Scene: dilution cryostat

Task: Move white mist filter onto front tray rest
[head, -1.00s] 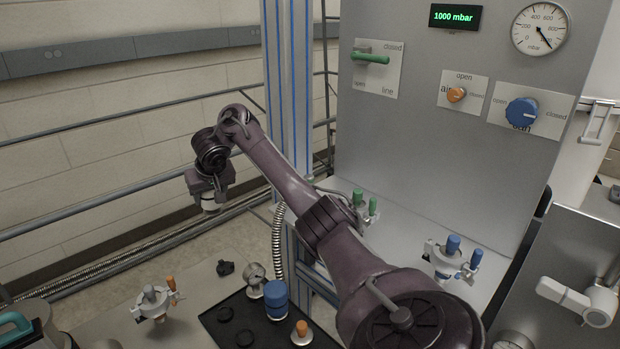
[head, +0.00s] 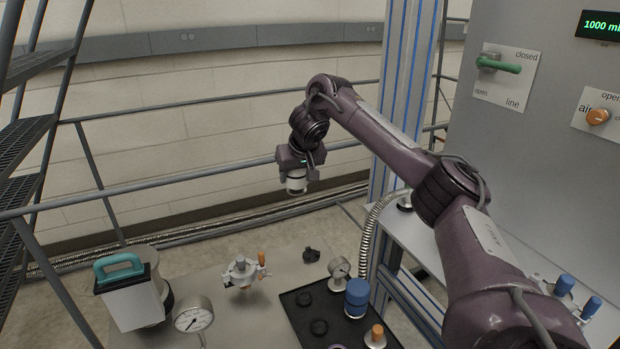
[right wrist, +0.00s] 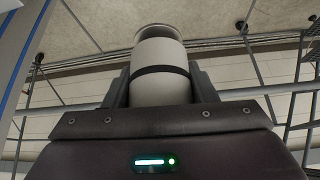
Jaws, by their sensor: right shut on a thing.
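The white mist filter (head: 297,182) is a white cylinder with a dark band. It also shows in the right wrist view (right wrist: 162,82), upright between the two fingers. My right gripper (head: 297,174) is shut on it and holds it in the air, behind and above the bench. The black tray (head: 290,318) lies on the bench below and to the right of the gripper. Two dark round rests show on it, a rear one (head: 303,298) and a nearer one (head: 319,327); neither has anything on it. I cannot tell which is the front tray rest. My left gripper is not in view.
A valve with an orange handle (head: 241,272), a second gauge (head: 194,318) and a teal-handled container (head: 132,295) stand left. Railings run behind.

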